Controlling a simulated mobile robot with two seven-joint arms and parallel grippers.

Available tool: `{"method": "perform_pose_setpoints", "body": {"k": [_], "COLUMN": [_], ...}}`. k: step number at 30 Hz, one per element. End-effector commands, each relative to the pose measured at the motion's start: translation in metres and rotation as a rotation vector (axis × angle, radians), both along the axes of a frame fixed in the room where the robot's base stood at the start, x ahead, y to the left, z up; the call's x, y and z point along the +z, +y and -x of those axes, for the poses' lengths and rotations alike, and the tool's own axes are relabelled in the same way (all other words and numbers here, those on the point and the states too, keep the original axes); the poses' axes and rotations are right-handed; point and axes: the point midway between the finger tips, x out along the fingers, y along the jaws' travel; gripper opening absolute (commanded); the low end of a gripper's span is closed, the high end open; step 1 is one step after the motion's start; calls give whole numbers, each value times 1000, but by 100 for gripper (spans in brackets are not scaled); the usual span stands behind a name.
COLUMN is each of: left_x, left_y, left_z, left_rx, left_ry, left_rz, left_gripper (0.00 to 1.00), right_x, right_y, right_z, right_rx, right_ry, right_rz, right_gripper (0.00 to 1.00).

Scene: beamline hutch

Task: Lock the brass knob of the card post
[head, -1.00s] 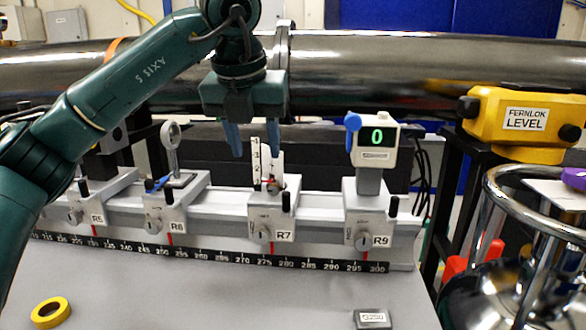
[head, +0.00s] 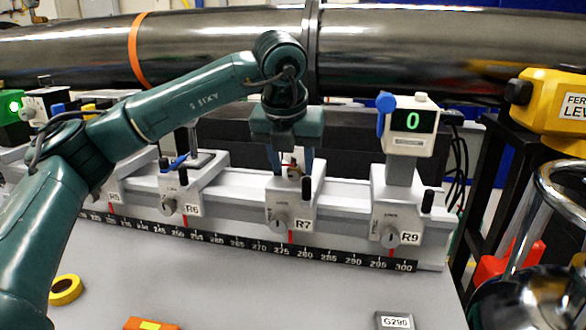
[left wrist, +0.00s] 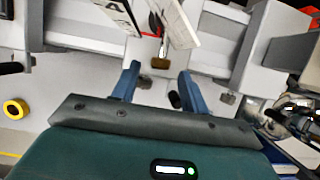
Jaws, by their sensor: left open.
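The card post stands on the R7 carriage (head: 290,205); in the head view my left gripper (head: 290,172) mostly hides it. In the left wrist view its white card (left wrist: 181,22) shows at the top, with a small brass knob (left wrist: 160,63) below it. My left gripper is open, its two blue fingers pointing down at the post. In the left wrist view the knob lies between the lines of the fingertips, and nothing is held. I cannot tell how far the tips are from the knob.
Carriages R6 (head: 178,190) and R9 (head: 397,215) flank R7 on the rail. R9 carries a display (head: 411,122) reading 0. A large steel pipe (head: 420,45) runs behind.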

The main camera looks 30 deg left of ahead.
Motion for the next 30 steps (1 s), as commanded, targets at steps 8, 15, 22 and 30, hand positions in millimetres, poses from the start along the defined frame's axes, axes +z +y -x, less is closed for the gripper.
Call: {"method": "perform_pose_setpoints", "body": {"k": [8, 15, 22, 30], "left_x": [-17, -17, -17, -17], "left_y": [2, 2, 2, 2], "left_z": [-7, -7, -7, -7], "left_rx": [0, 0, 0, 0], "left_ry": [-1, -1, -1, -1], "left_rz": [-1, 0, 0, 0], "left_gripper": [44, 44, 25, 3], "right_x": [1, 2, 1, 0], "right_y": [-1, -1, -1, -1], "right_z": [0, 0, 1, 2], "right_rx": [-1, -1, -1, -1], "right_ry": [-5, -7, -4, 0], "right_rz": [1, 0, 0, 0], "right_gripper": [0, 0, 0, 0]}}
